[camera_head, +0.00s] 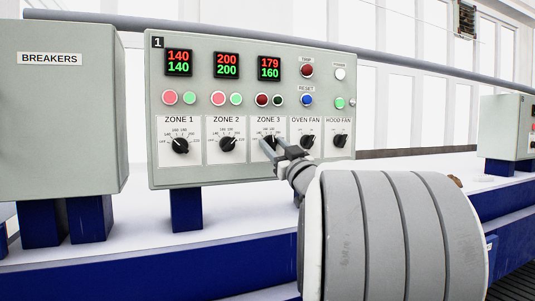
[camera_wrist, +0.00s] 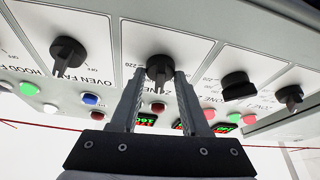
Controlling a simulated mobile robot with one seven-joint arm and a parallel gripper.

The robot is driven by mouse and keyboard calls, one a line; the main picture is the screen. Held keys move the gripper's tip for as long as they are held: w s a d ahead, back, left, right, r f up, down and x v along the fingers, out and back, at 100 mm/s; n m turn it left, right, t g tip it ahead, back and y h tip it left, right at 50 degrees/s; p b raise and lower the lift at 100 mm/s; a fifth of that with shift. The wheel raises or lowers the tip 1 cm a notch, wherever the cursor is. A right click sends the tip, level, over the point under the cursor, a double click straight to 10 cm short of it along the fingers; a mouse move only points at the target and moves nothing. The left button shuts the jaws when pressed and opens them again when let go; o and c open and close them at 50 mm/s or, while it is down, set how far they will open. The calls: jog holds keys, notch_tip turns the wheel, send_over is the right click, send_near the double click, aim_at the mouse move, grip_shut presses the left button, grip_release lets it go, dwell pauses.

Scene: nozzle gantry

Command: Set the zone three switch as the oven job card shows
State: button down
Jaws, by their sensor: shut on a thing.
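The zone three switch (camera_head: 267,141) is a black rotary knob on the grey control panel (camera_head: 335,180), under the ZONE 3 label. My gripper (camera_head: 274,148) is at this knob and covers part of it in the head view. In the wrist view the two fingers of my gripper (camera_wrist: 160,76) are shut on the zone three switch (camera_wrist: 158,64), one on each side. The knob's exact pointer setting cannot be read. The zone three display (camera_head: 269,68) shows 179 in red over 160 in green. No oven job card can be made out.
The zone two switch (camera_head: 227,144) and oven fan switch (camera_head: 307,141) flank the held knob closely. The zone one switch (camera_head: 180,145) and hood fan switch (camera_head: 341,141) are farther out. Lamps and buttons sit above. A BREAKERS cabinet (camera_head: 60,120) stands left of the panel.

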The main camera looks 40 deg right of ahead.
jog(key=shift+n+y, duration=0.3)
jog(key=shift+n, duration=0.6)
jog(key=shift+r, duration=0.1)
jog(key=shift+c, duration=2)
grip_release()
jog(key=shift+b, duration=0.35)
